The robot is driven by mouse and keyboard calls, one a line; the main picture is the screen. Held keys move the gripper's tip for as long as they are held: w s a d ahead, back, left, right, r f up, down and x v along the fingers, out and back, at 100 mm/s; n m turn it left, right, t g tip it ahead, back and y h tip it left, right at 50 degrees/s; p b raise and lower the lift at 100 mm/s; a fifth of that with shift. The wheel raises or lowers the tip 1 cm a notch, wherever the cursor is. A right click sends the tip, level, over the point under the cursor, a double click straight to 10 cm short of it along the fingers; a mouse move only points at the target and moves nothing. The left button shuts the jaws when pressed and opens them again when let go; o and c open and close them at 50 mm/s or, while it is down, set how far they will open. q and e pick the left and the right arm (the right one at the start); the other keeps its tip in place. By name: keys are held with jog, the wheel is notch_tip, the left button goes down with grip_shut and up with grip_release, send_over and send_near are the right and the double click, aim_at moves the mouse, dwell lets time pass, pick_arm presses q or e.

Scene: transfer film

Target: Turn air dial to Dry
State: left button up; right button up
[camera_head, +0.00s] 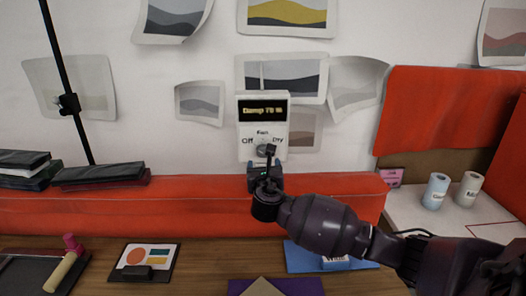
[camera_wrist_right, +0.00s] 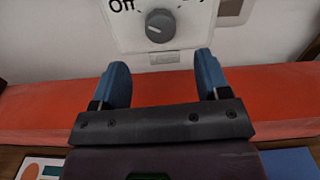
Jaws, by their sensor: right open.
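The air dial (camera_wrist_right: 160,26) is a round dark grey knob on a white wall panel (camera_head: 250,135). In the right wrist view a light pointer line on the knob points to the left, slightly down. My right gripper (camera_head: 266,164) is just in front of and below the dial. Its two blue fingers (camera_wrist_right: 164,75) are spread apart with nothing between them, and they do not touch the knob. In the head view my gripper partly hides the dial. My left gripper is not in view.
A red padded ledge (camera_head: 100,207) runs below the panel, behind the wooden table (camera_head: 210,265). Two rolls (camera_head: 436,190) stand on a white surface at right. Dark boxes (camera_head: 100,176) lie on the ledge at left. Prints hang around the panel.

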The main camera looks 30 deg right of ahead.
aim_at(263, 153)
jog(key=x, duration=0.9)
jog(key=shift+w+d+p, duration=0.1)
jog(key=shift+d+p, duration=0.05)
jog(key=shift+p, duration=0.2)
jog(key=shift+c, duration=0.4)
jog(key=c, duration=0.8)
jog(key=shift+c, duration=0.2)
